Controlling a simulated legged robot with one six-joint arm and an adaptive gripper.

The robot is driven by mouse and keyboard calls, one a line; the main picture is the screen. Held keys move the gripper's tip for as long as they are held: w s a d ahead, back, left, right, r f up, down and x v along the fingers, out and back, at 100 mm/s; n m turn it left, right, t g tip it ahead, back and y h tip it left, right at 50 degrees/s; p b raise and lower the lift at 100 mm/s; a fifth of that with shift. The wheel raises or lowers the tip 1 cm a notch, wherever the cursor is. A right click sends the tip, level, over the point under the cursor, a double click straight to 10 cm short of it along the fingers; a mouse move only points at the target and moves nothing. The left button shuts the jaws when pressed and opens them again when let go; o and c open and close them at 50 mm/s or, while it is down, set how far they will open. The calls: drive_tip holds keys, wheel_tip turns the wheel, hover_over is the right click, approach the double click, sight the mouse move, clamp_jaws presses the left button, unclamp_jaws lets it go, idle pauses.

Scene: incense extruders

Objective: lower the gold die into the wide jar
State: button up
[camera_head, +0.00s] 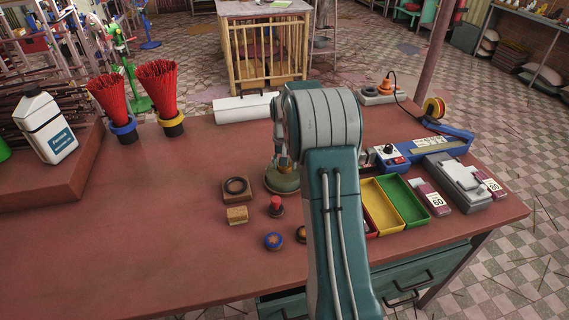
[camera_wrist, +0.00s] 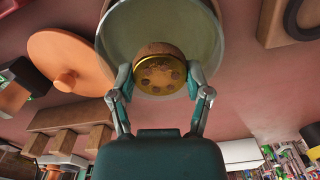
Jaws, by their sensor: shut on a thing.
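The gold die (camera_wrist: 160,72) is a round disc with several small holes in its face. My gripper (camera_wrist: 160,78) is shut on it, with one fingertip on each side. The wide jar (camera_wrist: 115,32) has a pale green inside and lies beyond the die in the wrist view, its round rim around the die's outline. In the head view, the jar (camera_head: 283,182) stands on the red table with my gripper (camera_head: 281,160) over it, and the held die cannot be made out. I cannot tell whether the die's lower edge is below the rim.
Near the jar are a dark ring on a wooden block (camera_head: 237,186), a small wooden block (camera_head: 237,215), a red-topped piece (camera_head: 276,205) and a blue round piece (camera_head: 273,241). Yellow and green trays (camera_head: 405,201) lie right of my arm. The table's left front is clear.

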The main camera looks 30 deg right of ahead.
sight(285, 180)
drive_tip(key=shift+f, duration=2.25)
idle(1.2)
drive_tip(key=o, duration=1.4)
drive_tip(key=shift+r, duration=0.1)
wheel_tip(285, 180, up, 12)
drive_tip(key=shift+f, duration=0.1)
drive_tip(key=shift+a, duration=0.1)
